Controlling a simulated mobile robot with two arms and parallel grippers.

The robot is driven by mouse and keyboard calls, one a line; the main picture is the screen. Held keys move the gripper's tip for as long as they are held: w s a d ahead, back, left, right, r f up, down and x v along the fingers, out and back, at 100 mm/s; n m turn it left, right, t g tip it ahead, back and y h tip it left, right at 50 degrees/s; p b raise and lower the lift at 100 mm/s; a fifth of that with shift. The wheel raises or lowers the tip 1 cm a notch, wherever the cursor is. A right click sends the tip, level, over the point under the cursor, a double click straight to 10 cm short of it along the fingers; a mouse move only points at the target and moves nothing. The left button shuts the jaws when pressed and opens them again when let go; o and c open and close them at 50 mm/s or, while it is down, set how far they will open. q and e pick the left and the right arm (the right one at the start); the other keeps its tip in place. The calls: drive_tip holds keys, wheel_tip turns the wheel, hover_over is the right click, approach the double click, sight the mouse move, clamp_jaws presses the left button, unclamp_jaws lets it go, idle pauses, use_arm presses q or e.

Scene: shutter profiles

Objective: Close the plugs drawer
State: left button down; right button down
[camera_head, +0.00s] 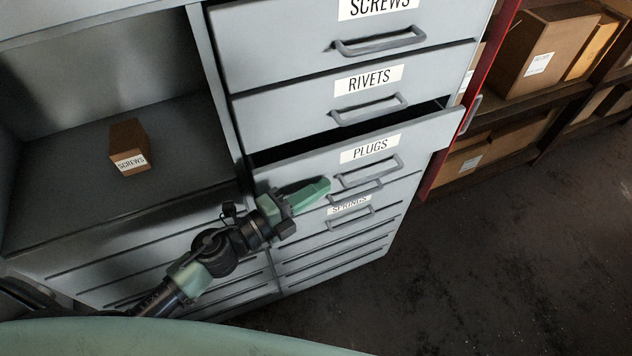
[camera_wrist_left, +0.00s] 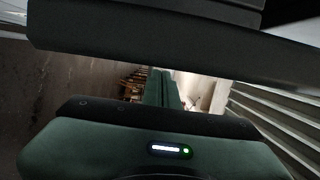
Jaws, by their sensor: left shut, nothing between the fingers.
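The plugs drawer (camera_head: 300,168) is a grey drawer with a white PLUGS label and a bar handle, in the right column of the cabinet in the head view. It stands pulled out, with a dark opening above its front. My left gripper (camera_head: 326,184) is shut and empty by the lower part of the drawer front, left of its handle. I cannot tell whether it touches the drawer. In the left wrist view the closed green fingers (camera_wrist_left: 162,90) show in the middle. My right gripper is not in view.
The rivets drawer (camera_head: 300,112) and screws drawer (camera_head: 270,45) above look shut. The springs drawer (camera_head: 300,222) lies below. A small box labelled SCREWS (camera_head: 129,147) sits on the open shelf at left. Shelves with cardboard boxes (camera_head: 545,55) stand right; the floor (camera_head: 480,270) is clear.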

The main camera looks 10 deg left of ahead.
sight(304, 182)
use_arm(q)
drive_tip(key=shift+w+a, duration=0.2)
drive_tip(key=shift+w, duration=0.05)
drive_tip(key=shift+w+a+r, duration=0.15)
drive_tip(key=shift+w+a, duration=0.5)
drive_tip(key=shift+w, duration=0.2)
drive_tip(key=shift+w+a, duration=0.15)
drive_tip(key=shift+w, duration=0.1)
drive_tip(key=shift+s, duration=0.1)
